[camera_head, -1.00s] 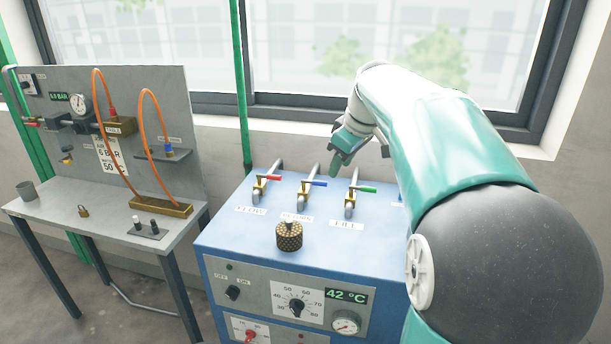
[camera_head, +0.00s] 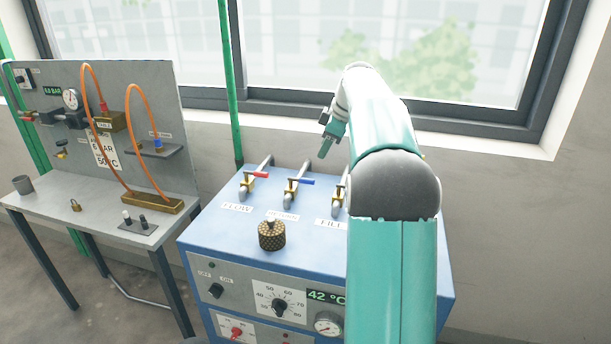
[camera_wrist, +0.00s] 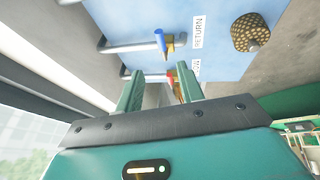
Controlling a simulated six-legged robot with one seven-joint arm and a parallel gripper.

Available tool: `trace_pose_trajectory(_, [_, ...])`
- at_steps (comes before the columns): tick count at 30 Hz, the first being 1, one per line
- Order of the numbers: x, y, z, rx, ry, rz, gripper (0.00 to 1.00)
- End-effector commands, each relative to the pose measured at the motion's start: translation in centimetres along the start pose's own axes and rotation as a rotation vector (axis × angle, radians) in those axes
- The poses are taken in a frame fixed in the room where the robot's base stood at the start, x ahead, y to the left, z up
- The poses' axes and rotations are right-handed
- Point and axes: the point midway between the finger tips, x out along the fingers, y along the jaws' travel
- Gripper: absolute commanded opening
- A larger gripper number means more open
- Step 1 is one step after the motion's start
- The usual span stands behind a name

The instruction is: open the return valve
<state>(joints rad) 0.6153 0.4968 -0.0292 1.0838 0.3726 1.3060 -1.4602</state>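The return valve has a blue lever (camera_head: 300,181) on a brass body, on a grey pipe that rises from the blue cabinet top. The lever lies crosswise to its pipe. My gripper (camera_head: 326,143) hangs above and behind the valve row, slightly right of the blue lever, touching nothing. In the wrist view my gripper (camera_wrist: 160,84) has its two fingers apart and empty. The blue lever lies beyond the fingertips.
The red-lever flow valve (camera_head: 259,174) stands left of the return valve. The fill valve (camera_head: 340,193) on the right is partly hidden by my arm. A knurled brass cap (camera_head: 271,235) sits in front. A grey bench (camera_head: 80,213) stands left; the window is behind.

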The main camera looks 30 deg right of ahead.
Motion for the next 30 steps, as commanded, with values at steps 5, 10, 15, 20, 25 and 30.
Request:
trace_pose_trajectory(5, [2.5,-0.1,0.2,0.005,-0.001,-0.003,0.38])
trace_pose_trajectory(10, [5.9,-0.1,0.2,0.005,-0.001,-0.003,0.38])
trace_pose_trajectory(15, [9.3,0.0,0.1,0.004,-0.001,-0.003,0.38])
trace_pose_trajectory(20, [11.8,0.1,0.1,0.002,-0.001,-0.002,0.38])
trace_pose_trajectory(25, [13.1,0.1,0.1,0.001,0.0,-0.001,0.38])
trace_pose_trajectory(30, [13.2,0.1,0.1,0.002,0.0,0.0,0.38])
